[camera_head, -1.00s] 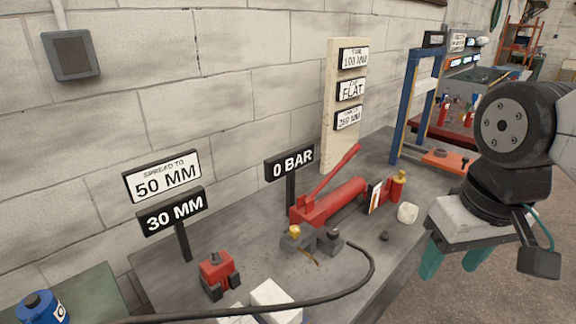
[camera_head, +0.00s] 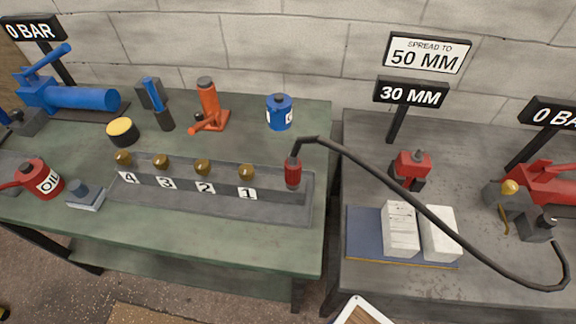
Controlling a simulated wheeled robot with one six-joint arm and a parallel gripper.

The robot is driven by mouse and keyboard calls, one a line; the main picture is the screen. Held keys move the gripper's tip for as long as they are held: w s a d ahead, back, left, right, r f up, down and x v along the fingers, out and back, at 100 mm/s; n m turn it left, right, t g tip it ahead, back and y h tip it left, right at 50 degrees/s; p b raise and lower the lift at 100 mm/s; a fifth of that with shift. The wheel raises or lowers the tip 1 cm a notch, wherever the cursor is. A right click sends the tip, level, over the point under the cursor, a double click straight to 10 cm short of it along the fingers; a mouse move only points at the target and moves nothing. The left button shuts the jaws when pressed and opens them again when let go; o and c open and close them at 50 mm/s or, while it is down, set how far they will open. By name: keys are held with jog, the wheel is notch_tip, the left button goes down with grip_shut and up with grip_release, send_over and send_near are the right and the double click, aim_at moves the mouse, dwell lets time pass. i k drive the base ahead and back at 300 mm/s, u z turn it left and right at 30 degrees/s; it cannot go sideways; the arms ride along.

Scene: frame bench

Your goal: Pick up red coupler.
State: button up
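The red coupler (camera_head: 293,173) is a small red cylinder on the end of a black hose (camera_head: 425,207). It stands upright at the right end of a grey rack (camera_head: 232,207) on the green table, to the right of the port labelled 1. Its lower end is at the rack; I cannot tell how it is seated. The hose arches up from its top and runs right across the grey bench. My gripper is not in view now.
Brass fittings numbered 1 to 4 line the rack. A blue cylinder (camera_head: 279,112) and an orange jack (camera_head: 209,105) stand behind it. A red spreader (camera_head: 410,168), white blocks (camera_head: 400,230) and signs stand on the grey bench. A narrow gap separates the tables.

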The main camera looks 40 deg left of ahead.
aim_at(293, 167)
jog(key=z, duration=0.65)
jog(key=i, duration=0.15)
jog(key=u, duration=1.85)
